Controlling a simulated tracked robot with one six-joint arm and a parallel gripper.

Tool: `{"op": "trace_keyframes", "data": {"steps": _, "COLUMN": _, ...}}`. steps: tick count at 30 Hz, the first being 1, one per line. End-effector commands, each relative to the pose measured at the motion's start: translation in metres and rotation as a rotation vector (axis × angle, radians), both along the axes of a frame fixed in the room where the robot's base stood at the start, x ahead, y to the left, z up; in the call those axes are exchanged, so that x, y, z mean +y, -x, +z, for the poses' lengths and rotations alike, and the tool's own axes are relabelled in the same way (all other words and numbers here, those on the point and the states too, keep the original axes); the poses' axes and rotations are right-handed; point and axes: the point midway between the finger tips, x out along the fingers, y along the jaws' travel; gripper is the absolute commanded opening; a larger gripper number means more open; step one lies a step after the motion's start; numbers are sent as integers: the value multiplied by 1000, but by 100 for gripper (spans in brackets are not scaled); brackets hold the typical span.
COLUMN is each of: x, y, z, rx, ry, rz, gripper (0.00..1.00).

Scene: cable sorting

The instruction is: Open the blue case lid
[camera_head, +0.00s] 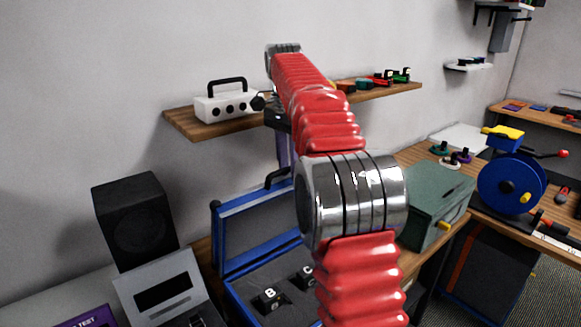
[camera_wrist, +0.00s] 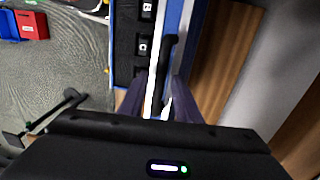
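The blue case (camera_head: 232,296) sits on the bench, partly hidden behind my red arm. Its lid (camera_head: 222,240) stands raised and leaning back, with the dark inside showing. A black handle (camera_head: 279,178) is at the lid's top edge. In the head view, my gripper (camera_head: 284,150) hangs down near that handle, mostly hidden by the arm. In the wrist view, the two dark purple fingers of my gripper (camera_wrist: 161,75) stand apart on either side of the handle (camera_wrist: 161,68) and lid edge. Whether they touch it cannot be told.
Black blocks marked B (camera_head: 269,299) and C sit inside the case. A green box (camera_head: 436,200) stands to its right, a black speaker (camera_head: 134,220) and grey device (camera_head: 166,293) to its left. A wooden shelf (camera_head: 190,122) with a white unit hangs behind.

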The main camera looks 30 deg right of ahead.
Motion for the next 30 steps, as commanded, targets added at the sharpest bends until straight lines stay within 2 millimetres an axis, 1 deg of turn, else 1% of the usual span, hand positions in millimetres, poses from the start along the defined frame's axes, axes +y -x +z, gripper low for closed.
{"op": "trace_keyframes", "data": {"steps": 5, "x": 1, "y": 0, "z": 1, "rx": -1, "ry": -1, "rz": 2, "gripper": 30}}
{"op": "trace_keyframes", "data": {"steps": 11, "x": 3, "y": 1, "z": 5, "rx": -16, "ry": 5, "rz": 9, "gripper": 16}}
{"op": "trace_keyframes", "data": {"steps": 14, "x": 5, "y": 2, "z": 13, "rx": -44, "ry": 18, "rz": 22, "gripper": 9}}
{"op": "trace_keyframes", "data": {"steps": 18, "x": 11, "y": 6, "z": 28, "rx": -103, "ry": 43, "rz": 61, "gripper": 0}}
{"op": "trace_keyframes", "data": {"steps": 22, "x": 21, "y": 14, "z": 40, "rx": -152, "ry": 61, "rz": 121, "gripper": 0}}
{"op": "trace_keyframes", "data": {"steps": 30, "x": 46, "y": 41, "z": 43, "rx": -200, "ry": 72, "rz": 279, "gripper": 0}}
